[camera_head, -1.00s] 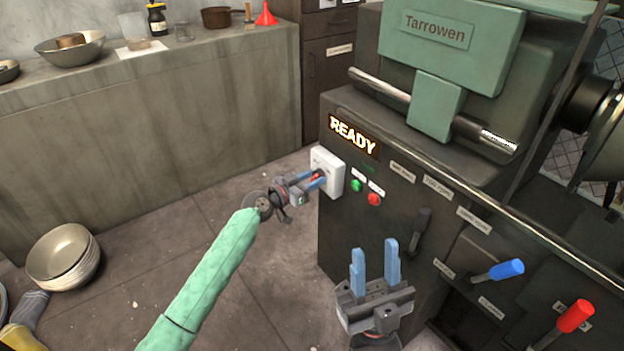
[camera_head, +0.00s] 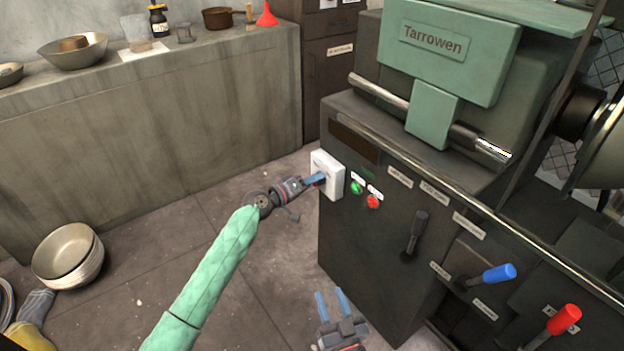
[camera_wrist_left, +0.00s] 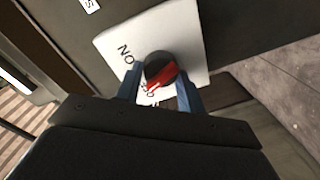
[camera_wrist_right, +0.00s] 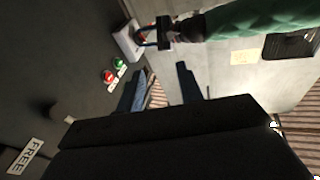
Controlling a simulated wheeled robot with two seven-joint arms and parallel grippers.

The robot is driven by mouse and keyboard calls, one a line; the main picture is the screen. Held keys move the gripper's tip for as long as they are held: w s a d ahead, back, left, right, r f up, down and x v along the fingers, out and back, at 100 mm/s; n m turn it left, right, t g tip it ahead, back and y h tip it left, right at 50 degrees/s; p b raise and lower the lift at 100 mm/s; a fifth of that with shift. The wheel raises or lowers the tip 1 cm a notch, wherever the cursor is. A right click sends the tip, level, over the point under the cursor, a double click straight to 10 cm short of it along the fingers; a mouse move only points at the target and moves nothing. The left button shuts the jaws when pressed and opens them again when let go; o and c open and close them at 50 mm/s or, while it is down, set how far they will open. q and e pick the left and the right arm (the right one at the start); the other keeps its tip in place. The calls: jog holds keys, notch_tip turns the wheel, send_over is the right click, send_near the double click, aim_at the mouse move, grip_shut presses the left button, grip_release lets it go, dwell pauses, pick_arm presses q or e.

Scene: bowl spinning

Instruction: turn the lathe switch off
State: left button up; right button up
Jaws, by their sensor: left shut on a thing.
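The lathe switch is a white box (camera_head: 327,176) on the left end of the dark lathe (camera_head: 345,230). In the left wrist view its round black and red knob (camera_wrist_left: 161,72) sits on the white plate (camera_wrist_left: 188,35). The red part faces the lower side, towards partly hidden lettering; "NO" reads at the other side. My left gripper (camera_head: 320,178) is at the switch, its blue fingers shut on the knob from both sides (camera_wrist_left: 160,88). My right gripper (camera_head: 331,292) is open and empty, low in front of the lathe. The display (camera_head: 354,142) above the switch is dark.
Green (camera_head: 355,188) and red (camera_head: 373,201) buttons sit right of the switch. A black lever (camera_head: 416,232), blue-handled lever (camera_head: 498,272) and red-handled lever (camera_head: 564,319) stick out further right. Stacked bowls (camera_head: 68,256) stand on the floor at left. The floor between is clear.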

pick_arm(q)
jog(key=n+p, duration=0.2)
jog(key=n, duration=0.2)
jog(key=shift+w+a+n, duration=0.1)
jog(key=shift+n, duration=0.2)
pick_arm(e)
jog(key=s+f+g+h, duration=0.1)
jog(key=s+f+g, duration=0.3)
jog(key=f, duration=0.9)
jog(key=s+f+g, duration=0.5)
jog(key=s+f, duration=0.2)
jog(key=f, duration=0.5)
jog(key=shift+s+d+f+g+h, duration=0.2)
jog(key=shift+d+f+g+h, duration=0.15)
jog(key=shift+d+h, duration=0.1)
pick_arm(q)
jog(key=o, duration=1)
jog(key=shift+c, duration=0.2)
jog(key=v, duration=0.7)
jog(key=shift+a, duration=0.4)
pick_arm(e)
jog(key=shift+w+r, duration=0.35)
